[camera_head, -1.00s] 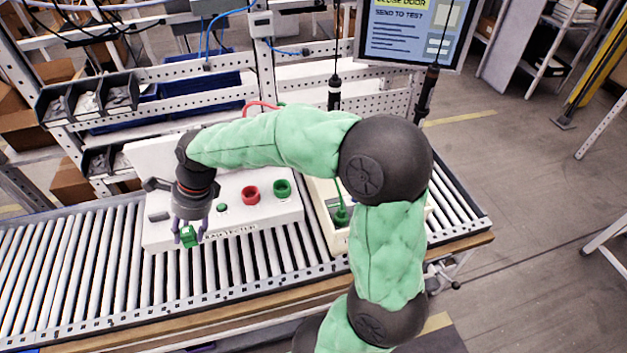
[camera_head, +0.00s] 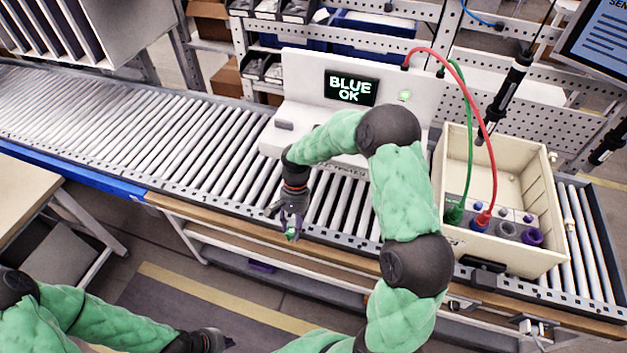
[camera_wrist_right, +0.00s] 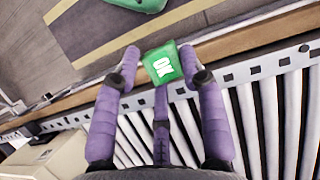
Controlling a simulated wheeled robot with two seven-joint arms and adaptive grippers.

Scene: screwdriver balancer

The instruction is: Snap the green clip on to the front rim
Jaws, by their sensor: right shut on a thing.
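In the head view, the right gripper (camera_head: 291,226) is shut on the clip (camera_head: 292,235) in front of the roller conveyor's near edge, left of the cream crate. The crate's front rim and wall (camera_head: 535,262) face me at the right, apart from the clip. My left gripper (camera_head: 212,341) is low at the bottom of the head view; its fingers are too unclear to read.
A white tester (camera_head: 300,92) showing "BLUE OK" stands on the conveyor (camera_head: 130,125). A red cable (camera_head: 487,140) and a green cable (camera_head: 466,120) run from it into the crate. A black hanging tool (camera_head: 512,80) is above the crate. Conveyor rollers at left are clear.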

